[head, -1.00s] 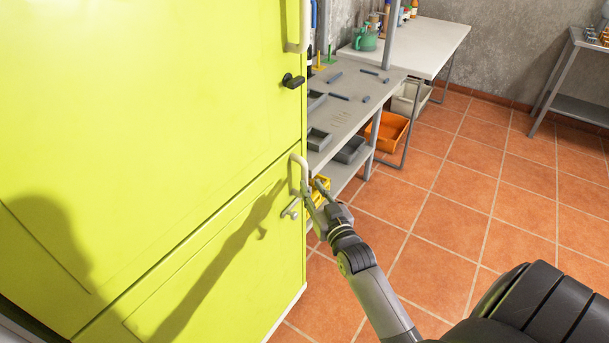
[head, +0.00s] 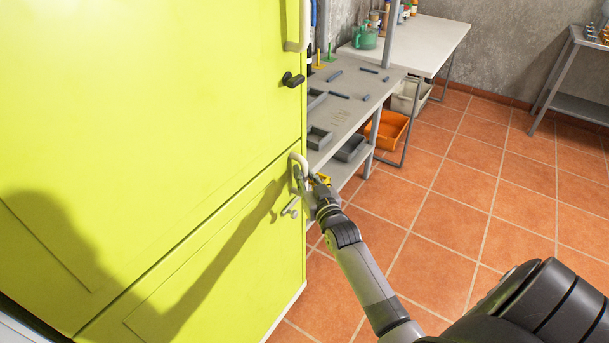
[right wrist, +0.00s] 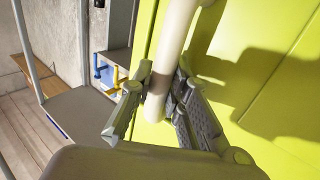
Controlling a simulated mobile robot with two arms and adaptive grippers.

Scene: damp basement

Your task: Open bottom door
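The bottom door (head: 225,265) of the tall yellow-green cabinet is shut, flush below the upper door (head: 150,90). Its pale bar handle (head: 294,158) stands upright near its right edge, at the top. My right gripper (head: 307,181) is at the lower part of this handle. In the right wrist view, its two fingers lie on either side of the handle (right wrist: 174,40). The fingers stand apart, with a gap seen at the left finger; whether the right finger touches is unclear. My left gripper is not in view.
A grey workbench (head: 350,115) with trays and small tools stands right beside the cabinet. A white table (head: 425,45) stands farther back. The tiled floor (head: 450,215) to the right is open.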

